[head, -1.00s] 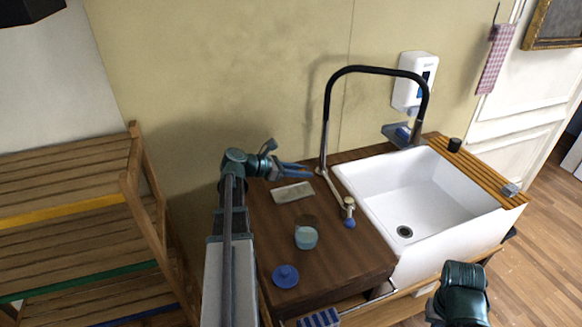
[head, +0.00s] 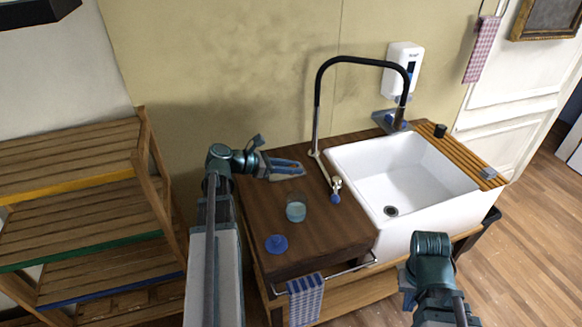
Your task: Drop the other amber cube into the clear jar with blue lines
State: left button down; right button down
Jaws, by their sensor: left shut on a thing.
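The clear jar with blue lines (head: 296,211) stands upright on the dark wooden counter, with a bluish look to its lower part. My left gripper (head: 300,170) is above the back of the counter, behind the jar and apart from it. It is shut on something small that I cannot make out. No amber cube can be made out in the view, and the jar's contents are unclear. My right gripper (head: 408,287) is low in front of the sink, far from the jar, and its jaws are not clear.
A blue lid (head: 277,244) lies on the counter in front of the jar. A pale flat thing (head: 283,177) is partly hidden under my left gripper.

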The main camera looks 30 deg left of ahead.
pick_arm(q)
notch_tip(320, 180, down, 5)
jog(key=b, duration=0.4)
jog(key=c, duration=0.6)
grip_release()
jog(key=shift+p+v, duration=2.5)
jog(key=shift+v, duration=4.4)
